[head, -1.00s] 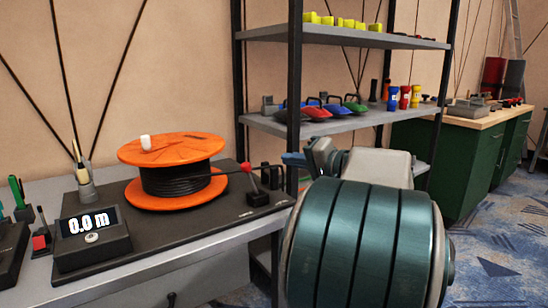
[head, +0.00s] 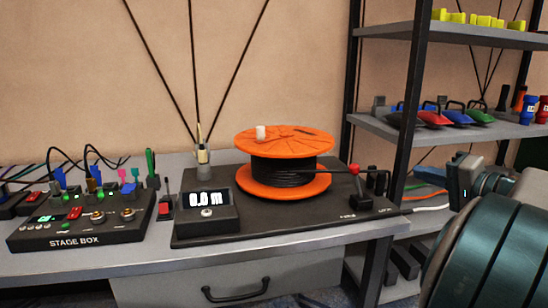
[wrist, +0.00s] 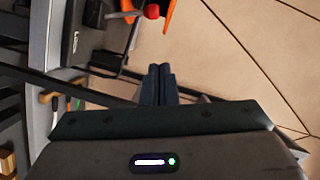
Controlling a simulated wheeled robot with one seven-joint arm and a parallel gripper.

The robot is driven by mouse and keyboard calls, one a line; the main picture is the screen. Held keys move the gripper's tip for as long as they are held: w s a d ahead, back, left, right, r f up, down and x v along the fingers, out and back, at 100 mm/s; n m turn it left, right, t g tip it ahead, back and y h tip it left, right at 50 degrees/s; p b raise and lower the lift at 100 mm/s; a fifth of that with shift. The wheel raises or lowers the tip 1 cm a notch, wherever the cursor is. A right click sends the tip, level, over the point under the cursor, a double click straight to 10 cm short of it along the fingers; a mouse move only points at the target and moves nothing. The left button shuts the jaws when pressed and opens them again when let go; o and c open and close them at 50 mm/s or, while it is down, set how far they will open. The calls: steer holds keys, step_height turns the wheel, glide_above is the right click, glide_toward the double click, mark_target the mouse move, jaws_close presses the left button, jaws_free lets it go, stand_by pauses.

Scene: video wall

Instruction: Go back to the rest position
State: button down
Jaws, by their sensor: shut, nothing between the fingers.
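My gripper (wrist: 158,85) shows in the wrist view with its two dark fingers together and nothing between them. It is in the air, with the wall and the shelf rack behind it. The fingers are apart from the orange cable reel (head: 285,145) and the red-knobbed lever (head: 356,185) on the bench. The red knob also shows at the top of the wrist view (wrist: 152,11).
The bench (head: 290,252) carries a stage box (head: 80,232) with cables and a length display (head: 207,212) beside the reel. A shelf rack (head: 395,129) with coloured items stands at the right, close to my arm. Open air lies above the bench.

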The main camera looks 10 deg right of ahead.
steer(key=a+r+n+g+y+p, duration=0.25)
steer(key=a+g+p, duration=0.65)
steer(key=a+p, duration=0.9)
steer(key=s+a+r+n+g+h+p, duration=0.4)
steer(key=s+a+r+n+h+p, duration=0.3)
steer(key=s+a+p, duration=0.4)
steer(key=r+n+p, duration=0.1)
steer(key=p, duration=0.4)
steer(key=shift+s+a+r+p, duration=0.15)
steer(key=shift+s+p, duration=0.1)
steer(key=shift+p, duration=0.05)
